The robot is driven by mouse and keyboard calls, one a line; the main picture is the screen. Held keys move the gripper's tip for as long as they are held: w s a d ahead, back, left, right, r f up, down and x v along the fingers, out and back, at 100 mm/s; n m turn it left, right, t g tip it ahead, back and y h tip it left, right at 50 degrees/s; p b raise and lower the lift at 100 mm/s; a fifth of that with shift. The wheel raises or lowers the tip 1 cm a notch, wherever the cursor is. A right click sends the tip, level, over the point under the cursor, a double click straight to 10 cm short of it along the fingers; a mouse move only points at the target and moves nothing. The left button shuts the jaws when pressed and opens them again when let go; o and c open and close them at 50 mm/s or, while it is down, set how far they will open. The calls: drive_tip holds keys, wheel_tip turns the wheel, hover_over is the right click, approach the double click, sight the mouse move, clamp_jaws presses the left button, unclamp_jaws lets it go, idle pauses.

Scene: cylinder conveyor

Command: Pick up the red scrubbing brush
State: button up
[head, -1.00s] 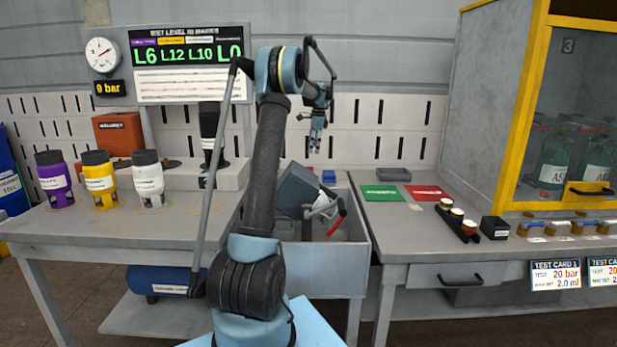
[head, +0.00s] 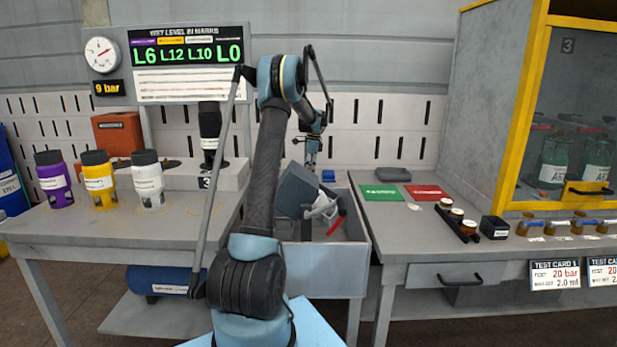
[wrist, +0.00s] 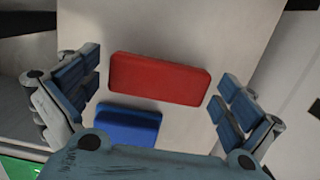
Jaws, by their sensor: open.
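The red scrubbing brush shows in the wrist view as a flat, rounded red block (wrist: 160,79) on a pale surface. My gripper (wrist: 159,88) is open and empty, with one finger pair left of the red block and one right of it. I cannot tell the height left between the fingertips and the block. In the head view my gripper (head: 311,163) hangs pointing down behind the open grey bin. The red block is not clearly seen there, likely hidden by my gripper and the bin's contents.
A blue block (wrist: 128,126) lies close beside the red one; it also shows in the head view (head: 328,176). The grey bin (head: 325,270) holds a dark box and a red-handled tool. Green (head: 382,192) and red (head: 427,192) mats lie on the right table.

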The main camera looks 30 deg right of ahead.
drive_tip(key=shift+f, duration=0.1)
drive_tip(key=c, duration=1)
wheel_tip(320, 180, up, 18)
drive_tip(key=shift+r, duration=0.1)
drive_tip(key=shift+o, duration=0.7)
drive_tip(key=shift+s, duration=0.1)
